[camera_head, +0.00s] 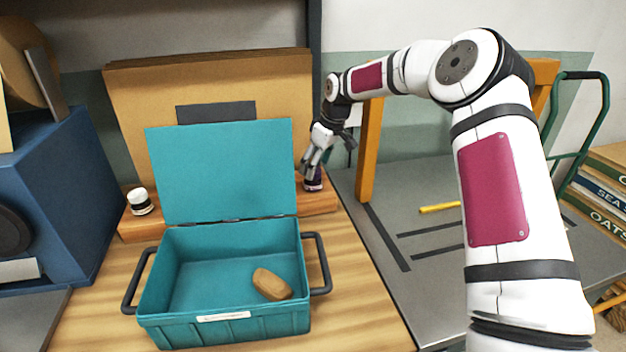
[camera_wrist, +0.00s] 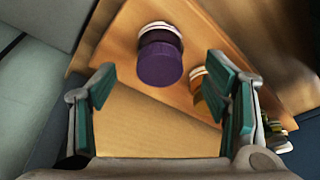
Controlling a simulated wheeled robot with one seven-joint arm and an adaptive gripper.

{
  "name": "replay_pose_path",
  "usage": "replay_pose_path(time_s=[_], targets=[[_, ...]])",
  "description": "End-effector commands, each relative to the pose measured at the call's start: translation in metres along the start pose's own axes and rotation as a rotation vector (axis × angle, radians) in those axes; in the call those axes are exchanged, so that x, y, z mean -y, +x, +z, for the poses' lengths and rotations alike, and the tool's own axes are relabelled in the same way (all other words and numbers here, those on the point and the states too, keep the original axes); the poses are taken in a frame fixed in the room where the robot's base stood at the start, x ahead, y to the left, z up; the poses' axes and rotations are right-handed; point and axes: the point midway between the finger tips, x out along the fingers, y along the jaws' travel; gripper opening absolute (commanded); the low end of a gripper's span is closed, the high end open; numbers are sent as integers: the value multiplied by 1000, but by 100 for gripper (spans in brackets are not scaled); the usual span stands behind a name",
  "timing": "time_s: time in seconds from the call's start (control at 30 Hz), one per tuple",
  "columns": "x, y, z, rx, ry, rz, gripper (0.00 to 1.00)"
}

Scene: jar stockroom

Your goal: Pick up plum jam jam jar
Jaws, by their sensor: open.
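A jar with a dark purple lid, likely the plum jam jar (camera_head: 314,183), stands on the wooden ledge just right of the teal box's raised lid. In the wrist view its purple lid (camera_wrist: 161,64) shows near the top middle, with a pale body behind it. My gripper (camera_head: 309,166) is directly over and beside this jar in the head view. In the wrist view my gripper (camera_wrist: 163,80) is open, with teal finger pads spread on either side and the lid lying ahead between them. I cannot tell whether a finger touches the jar.
An open teal box (camera_head: 235,265) holds a brown oval object (camera_head: 271,284). A white jar with a dark band (camera_head: 140,201) stands on the ledge's left end. An orange and white jar (camera_wrist: 199,77) is close by the right finger. A wooden post (camera_head: 370,150) stands to the right.

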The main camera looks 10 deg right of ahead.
Motion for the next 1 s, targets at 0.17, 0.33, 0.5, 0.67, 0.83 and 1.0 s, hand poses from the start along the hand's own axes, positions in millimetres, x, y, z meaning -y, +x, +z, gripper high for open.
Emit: replay_pose_path(time_s=[0.17, 0.33, 0.5, 0.67, 0.83, 1.0], targets=[[0, 26, -1, 2, 0, -4, 70], [-1, 44, -2, 0, 1, -1, 70], [-1, 48, -2, -1, 1, 0, 70], [-1, 47, -2, -1, 1, 0, 61], [-1, 47, -2, 0, 1, 0, 22], [-1, 47, -2, -1, 1, 0, 12]])
